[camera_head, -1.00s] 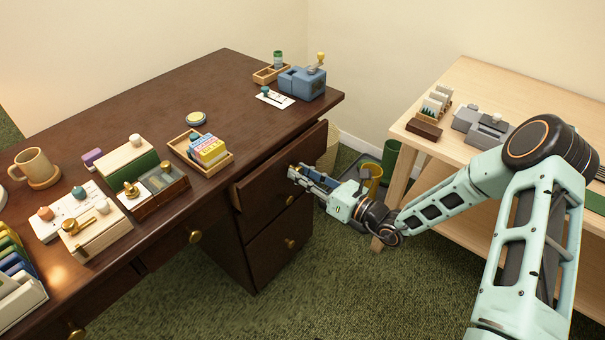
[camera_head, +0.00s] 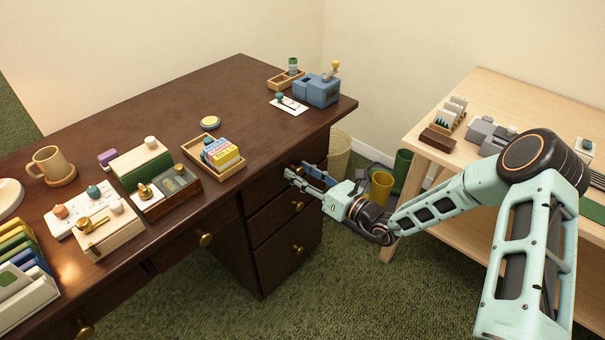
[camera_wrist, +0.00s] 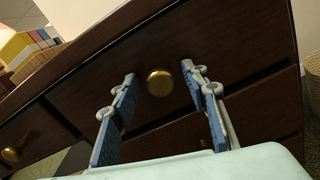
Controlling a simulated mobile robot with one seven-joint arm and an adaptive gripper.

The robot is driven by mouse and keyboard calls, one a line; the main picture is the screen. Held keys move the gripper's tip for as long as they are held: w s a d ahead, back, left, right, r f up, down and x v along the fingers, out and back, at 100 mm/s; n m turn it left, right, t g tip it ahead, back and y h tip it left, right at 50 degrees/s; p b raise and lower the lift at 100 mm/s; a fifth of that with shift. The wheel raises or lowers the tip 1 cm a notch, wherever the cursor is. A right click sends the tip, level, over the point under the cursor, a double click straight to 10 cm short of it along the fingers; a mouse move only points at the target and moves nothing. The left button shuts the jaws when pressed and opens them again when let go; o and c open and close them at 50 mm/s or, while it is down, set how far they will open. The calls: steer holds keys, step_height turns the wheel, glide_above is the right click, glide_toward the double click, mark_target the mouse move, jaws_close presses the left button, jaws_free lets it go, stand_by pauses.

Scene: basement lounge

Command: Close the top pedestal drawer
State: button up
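The dark brown desk's pedestal has a top drawer (camera_head: 266,187) whose front looks flush, or nearly flush, with the pedestal. Its brass knob (camera_wrist: 160,82) shows in the wrist view, between my fingers. My gripper (camera_head: 298,171) is at the front of this drawer. In the wrist view its two blue fingers (camera_wrist: 162,78) stand apart on either side of the knob, with a gap on both sides. The fingertips are close to the drawer front; I cannot tell whether they touch it. The gripper hides the knob in the head view.
Lower drawers (camera_head: 285,243) with brass knobs look shut. Green carpet in front is clear.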

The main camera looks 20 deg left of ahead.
steer(key=shift+d, duration=0.15)
steer(key=v, duration=1.2)
steer(key=shift+s, duration=0.15)
